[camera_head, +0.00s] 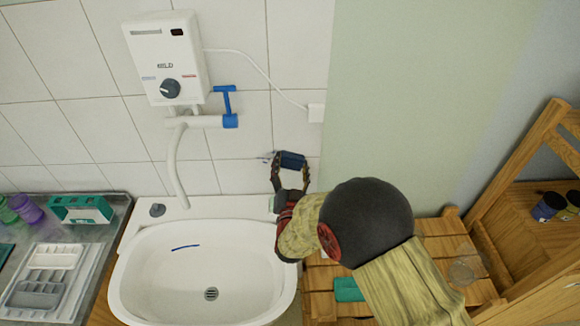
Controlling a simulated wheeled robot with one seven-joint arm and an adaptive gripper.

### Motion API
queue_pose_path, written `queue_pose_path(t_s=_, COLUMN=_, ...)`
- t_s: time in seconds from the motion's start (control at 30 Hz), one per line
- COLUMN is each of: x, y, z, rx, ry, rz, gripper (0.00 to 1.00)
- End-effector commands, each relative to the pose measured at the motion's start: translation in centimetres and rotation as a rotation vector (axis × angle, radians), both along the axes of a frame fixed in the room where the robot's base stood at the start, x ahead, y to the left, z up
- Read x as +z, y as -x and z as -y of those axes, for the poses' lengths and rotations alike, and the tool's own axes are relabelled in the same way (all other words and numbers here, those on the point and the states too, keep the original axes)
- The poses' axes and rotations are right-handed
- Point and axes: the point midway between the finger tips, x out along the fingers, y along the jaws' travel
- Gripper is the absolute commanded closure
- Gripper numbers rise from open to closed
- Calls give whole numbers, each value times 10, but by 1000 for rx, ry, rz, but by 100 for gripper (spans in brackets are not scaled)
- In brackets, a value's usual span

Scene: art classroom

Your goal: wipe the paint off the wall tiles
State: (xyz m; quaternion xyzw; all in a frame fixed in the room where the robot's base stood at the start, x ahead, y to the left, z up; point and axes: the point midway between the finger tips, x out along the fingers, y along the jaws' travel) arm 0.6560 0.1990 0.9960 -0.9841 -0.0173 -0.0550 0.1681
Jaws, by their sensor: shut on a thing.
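My gripper (291,181) reaches to the tiled wall above the right rim of the sink. It is shut on a dark blue block-like wiper (292,160), held at or very near the wall tiles (240,140). A small patch of blue paint (266,157) shows on the tiles just left of the wiper. Any paint behind the wiper and gripper is hidden. My arm comes in from the lower right and covers part of the sink's right side.
A white sink (140,262) with a blue streak (186,247) inside stands below. A water heater (166,58) with a pipe and blue valve hangs left of my gripper. A metal counter with trays is at left. A wooden shelf (530,190) stands at right.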

Motion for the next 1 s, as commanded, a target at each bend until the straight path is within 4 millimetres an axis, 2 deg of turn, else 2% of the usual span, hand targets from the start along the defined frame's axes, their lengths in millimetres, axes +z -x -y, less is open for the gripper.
queue_pose_path(t_s=0.33, x=1, y=2, z=-28, rx=6, ry=-1, rz=3, gripper=56)
queue_pose_path(t_s=0.67, x=1, y=4, z=-41, rx=5, ry=0, rz=2, gripper=56)
queue_pose_path(t_s=1.0, x=1, y=5, z=-67, rx=5, ry=-2, rz=3, gripper=56)
